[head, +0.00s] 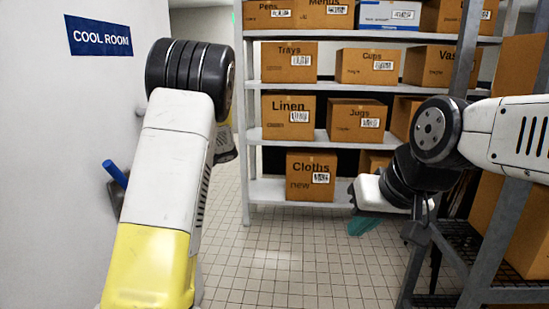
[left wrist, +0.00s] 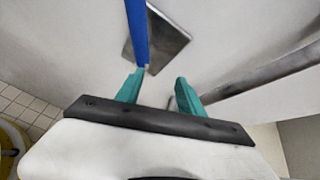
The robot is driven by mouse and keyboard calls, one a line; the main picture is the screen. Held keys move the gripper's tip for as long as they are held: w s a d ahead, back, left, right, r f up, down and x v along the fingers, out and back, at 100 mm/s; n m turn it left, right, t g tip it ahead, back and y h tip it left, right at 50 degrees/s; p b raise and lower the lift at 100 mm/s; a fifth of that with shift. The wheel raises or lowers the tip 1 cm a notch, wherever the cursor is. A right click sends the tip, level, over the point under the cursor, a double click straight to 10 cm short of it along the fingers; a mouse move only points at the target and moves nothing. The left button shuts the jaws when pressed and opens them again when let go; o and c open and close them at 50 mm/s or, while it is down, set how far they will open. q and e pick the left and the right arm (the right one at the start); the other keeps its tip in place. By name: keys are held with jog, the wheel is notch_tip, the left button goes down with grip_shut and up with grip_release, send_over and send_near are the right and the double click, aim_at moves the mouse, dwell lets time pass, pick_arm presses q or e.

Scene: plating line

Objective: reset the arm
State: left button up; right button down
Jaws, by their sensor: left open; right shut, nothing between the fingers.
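My left arm (head: 160,190) rises through the left of the head view, and its gripper is hidden there behind the arm. In the left wrist view my left gripper (left wrist: 160,80) shows two green fingers spread apart with nothing between them. The tip of one finger overlaps the lower end of a blue bar (left wrist: 137,32); I cannot tell if they touch. My right arm comes in from the right of the head view. Its gripper (head: 364,222) hangs low in front of the shelf, with green fingers shut and empty.
The blue bar (head: 114,172) is beside a grey plate (left wrist: 162,38) on the white door marked COOL ROOM (head: 60,130). A metal shelf (head: 300,135) with labelled boxes stands behind. A dark rack (head: 450,250) is close to my right arm. Tiled floor (head: 285,255) is clear between.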

pick_arm(q)
jog(key=s+d+r+n+t+h, duration=0.2)
jog(key=s+d+n+h, duration=0.5)
jog(key=s+d, duration=0.4)
jog(key=s+d+r+n+t+h, duration=0.2)
jog(key=s+d+r+n+h, duration=0.2)
jog(key=s+d+n+h, duration=0.3)
jog(key=s+d, duration=0.4)
jog(key=s, duration=0.6)
jog(key=shift+s+d+t, duration=0.25)
jog(key=shift+t, duration=0.15)
jog(key=shift+c, duration=1)
jog(key=shift+a, duration=0.1)
